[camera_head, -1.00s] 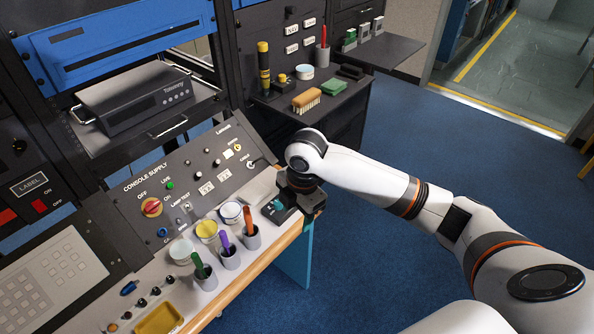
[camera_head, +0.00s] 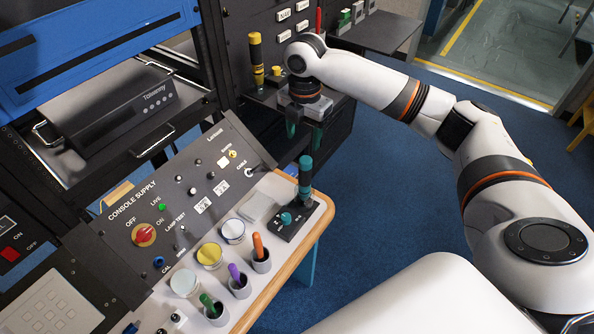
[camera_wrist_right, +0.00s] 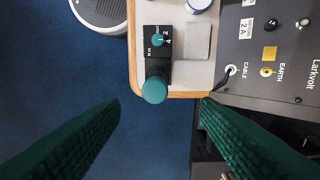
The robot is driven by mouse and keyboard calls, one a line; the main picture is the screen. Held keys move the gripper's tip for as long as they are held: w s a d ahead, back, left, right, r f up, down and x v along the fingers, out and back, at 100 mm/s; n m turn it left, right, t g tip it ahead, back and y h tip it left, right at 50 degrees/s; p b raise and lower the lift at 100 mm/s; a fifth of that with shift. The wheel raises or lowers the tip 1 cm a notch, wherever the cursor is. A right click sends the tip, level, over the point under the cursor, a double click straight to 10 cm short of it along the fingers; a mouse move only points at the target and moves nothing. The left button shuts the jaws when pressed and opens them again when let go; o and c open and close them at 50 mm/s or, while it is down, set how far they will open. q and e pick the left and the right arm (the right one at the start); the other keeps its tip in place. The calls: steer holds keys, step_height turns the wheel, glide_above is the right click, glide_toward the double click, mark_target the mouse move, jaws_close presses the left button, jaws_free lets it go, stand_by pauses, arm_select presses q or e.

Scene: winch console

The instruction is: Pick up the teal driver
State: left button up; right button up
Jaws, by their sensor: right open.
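The teal driver (camera_head: 305,176) stands upright at the far right end of a black block (camera_head: 293,226) with a teal knob (camera_head: 285,218), at the console desk's right end. In the right wrist view, the driver's round teal top (camera_wrist_right: 154,91) shows almost end-on, between the two dark green fingers and slightly ahead of their tips. My right gripper (camera_head: 304,128) is open and empty, above and beyond the driver in the head view. In the wrist view, it is apart from the driver (camera_wrist_right: 160,107). My left gripper is out of view.
Orange, purple and green pens stand in grey cups (camera_head: 240,287) beside several round dishes (camera_head: 209,254). The sloping console panel (camera_head: 190,190) rises behind the block. A wooden edge (camera_head: 290,266) borders the desk, with open blue floor to the right.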

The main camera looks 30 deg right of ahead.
mark_target(305, 159)
steer(key=f, duration=0.2)
steer(key=s+f+p, duration=0.1)
steer(key=f, duration=0.2)
steer(key=shift+w+f, duration=0.15)
steer(key=shift+f, duration=0.5)
steer(key=f, duration=0.1)
steer(key=f+p, duration=0.1)
steer(key=f, duration=0.1)
steer(key=shift+d+f+p, duration=0.2)
steer(key=shift+f+p, duration=0.1)
steer(key=shift+f, duration=0.5)
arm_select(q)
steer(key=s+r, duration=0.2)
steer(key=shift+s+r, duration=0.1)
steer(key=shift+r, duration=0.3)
arm_select(e)
steer(key=shift+c, duration=1.3)
steer(key=c, duration=0.9)
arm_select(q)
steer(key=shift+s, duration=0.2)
arm_select(e)
steer(key=shift+w, duration=0.1)
steer(key=shift+c, duration=0.3)
steer(key=shift+r, duration=0.1)
